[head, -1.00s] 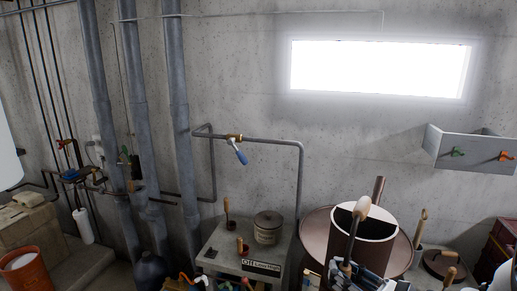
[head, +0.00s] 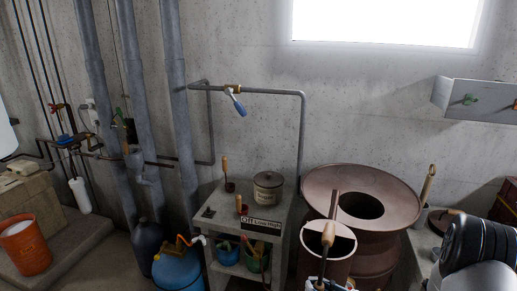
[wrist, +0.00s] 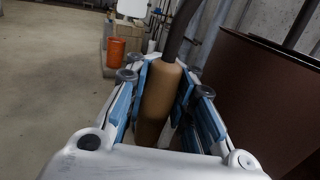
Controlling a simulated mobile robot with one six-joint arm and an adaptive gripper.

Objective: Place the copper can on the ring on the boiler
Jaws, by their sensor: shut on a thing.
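The copper can (head: 342,266) is a brown, open-topped cylinder with an upright strap and a wooden-gripped handle (head: 328,234). My gripper (head: 328,285) is shut on the handle, partly cut off at the head view's bottom edge. In the wrist view my gripper (wrist: 168,85) has its blue-padded fingers around the wooden grip (wrist: 160,95), and a brown wall, likely the can (wrist: 265,95), fills the right. The boiler (head: 378,262) stands behind and right of the can. Its wide ring (head: 325,183) on top has a dark round hole. The can overlaps the boiler's front left in the picture.
A blue container (head: 178,272) is on the floor. A wooden-handled tool (head: 427,185) stands right of the boiler. My arm fills the lower right.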

